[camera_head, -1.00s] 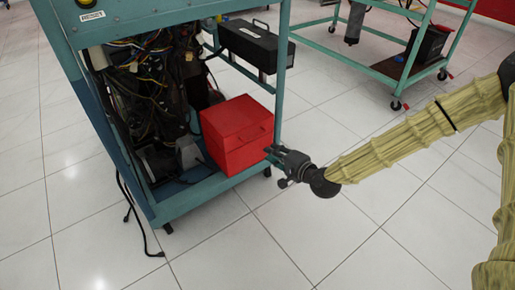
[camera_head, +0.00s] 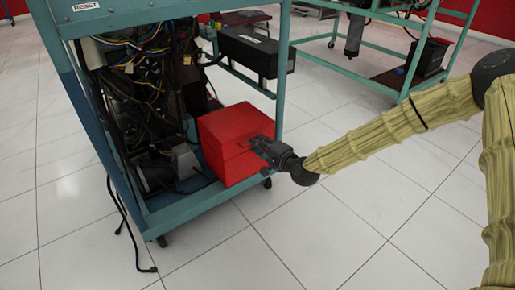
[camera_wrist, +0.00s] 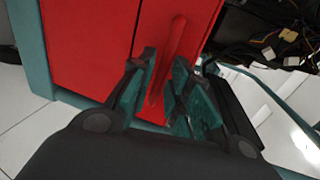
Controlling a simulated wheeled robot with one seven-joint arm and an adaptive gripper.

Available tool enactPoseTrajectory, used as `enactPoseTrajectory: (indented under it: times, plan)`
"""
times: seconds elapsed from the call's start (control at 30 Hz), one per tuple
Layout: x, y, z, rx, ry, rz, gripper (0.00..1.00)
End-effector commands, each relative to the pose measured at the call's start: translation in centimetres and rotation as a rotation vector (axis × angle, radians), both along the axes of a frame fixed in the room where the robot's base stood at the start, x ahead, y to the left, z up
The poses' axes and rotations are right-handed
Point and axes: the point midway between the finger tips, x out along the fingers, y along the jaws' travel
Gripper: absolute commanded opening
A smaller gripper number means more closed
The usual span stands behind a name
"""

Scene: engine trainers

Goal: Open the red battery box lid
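The red battery box (camera_head: 222,160) sits on the lower shelf of the teal engine trainer frame. Its lid (camera_head: 236,124) looks closed. In the wrist view the red box face (camera_wrist: 90,45) fills the upper left, and a red bar handle (camera_wrist: 172,55) runs out between the fingers. My gripper (camera_head: 256,143) is at the box's right front face, at the handle. In the wrist view my gripper (camera_wrist: 165,90) is open, with one finger on each side of the handle and a gap showing. The handle is partly hidden by the gripper in the head view.
The teal frame post (camera_head: 282,75) stands just behind and right of the box. A black box (camera_head: 254,50) is on a higher shelf. Wiring (camera_head: 140,80) fills the frame left of the box. A black cable (camera_head: 125,230) hangs to the floor. Tiled floor at front right is clear.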

Motion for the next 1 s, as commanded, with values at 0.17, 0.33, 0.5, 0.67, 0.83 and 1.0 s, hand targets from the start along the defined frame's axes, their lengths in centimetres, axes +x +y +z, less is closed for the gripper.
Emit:
enactPoseTrajectory:
  times: [0.17,0.33,0.5,0.67,0.83,1.0]
  plan:
    - [0.98,0.7,-0.33,0.0,0.0,0.0,0.19]
    - [1.16,0.86,-0.28,-0.001,0.001,0.0,0.19]
    - [1.15,0.83,-0.26,-0.001,0.001,0.0,0.19]
    - [1.13,0.81,-0.27,-0.001,0.001,0.0,0.0]
    - [1.13,0.8,-0.26,-0.001,0.001,0.0,0.0]
    - [1.15,0.81,0.0,-0.003,0.005,0.0,0.0]
